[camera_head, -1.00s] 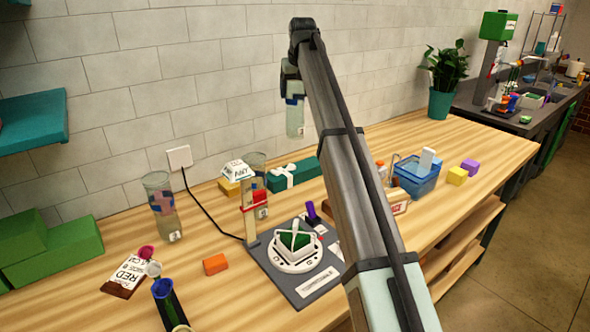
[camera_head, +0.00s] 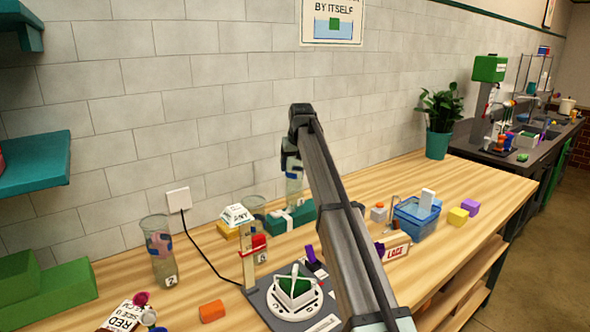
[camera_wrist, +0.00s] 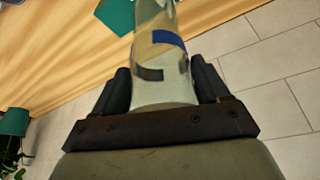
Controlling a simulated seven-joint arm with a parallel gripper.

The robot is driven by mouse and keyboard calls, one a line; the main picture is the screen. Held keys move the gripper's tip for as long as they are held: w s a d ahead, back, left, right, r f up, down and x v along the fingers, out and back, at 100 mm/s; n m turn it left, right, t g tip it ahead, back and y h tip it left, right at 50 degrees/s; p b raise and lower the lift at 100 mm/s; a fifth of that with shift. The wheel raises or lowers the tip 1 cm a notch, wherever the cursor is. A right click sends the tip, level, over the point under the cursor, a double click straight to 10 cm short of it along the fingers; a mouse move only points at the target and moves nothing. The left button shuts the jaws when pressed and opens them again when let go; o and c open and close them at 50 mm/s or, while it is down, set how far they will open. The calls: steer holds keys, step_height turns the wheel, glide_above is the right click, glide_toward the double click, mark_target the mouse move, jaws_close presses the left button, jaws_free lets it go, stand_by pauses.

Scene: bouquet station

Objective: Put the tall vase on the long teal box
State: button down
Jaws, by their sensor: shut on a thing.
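The tall vase (camera_head: 294,188) is clear glass with blue bands. My gripper (camera_head: 291,160) is shut on it and holds it upright. In the wrist view the vase (camera_wrist: 160,60) stands between the two fingers. The long teal box (camera_head: 302,214), with a white ribbon, lies on the table near the wall. The vase's lower end is right at the box's top in the head view; I cannot tell whether they touch. A teal shape, likely the box (camera_wrist: 116,14), shows beside the vase's far end in the wrist view.
Left of the teal box stand another glass vase (camera_head: 254,206) and a yellow box (camera_head: 228,232) with a white label. A banded glass vase (camera_head: 161,255) stands further left. A grey stand (camera_head: 262,301) is in front, a blue bin (camera_head: 415,222) to the right.

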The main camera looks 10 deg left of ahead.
steer(key=shift+f, duration=0.9)
jaws_free()
steer(key=v, duration=1.2)
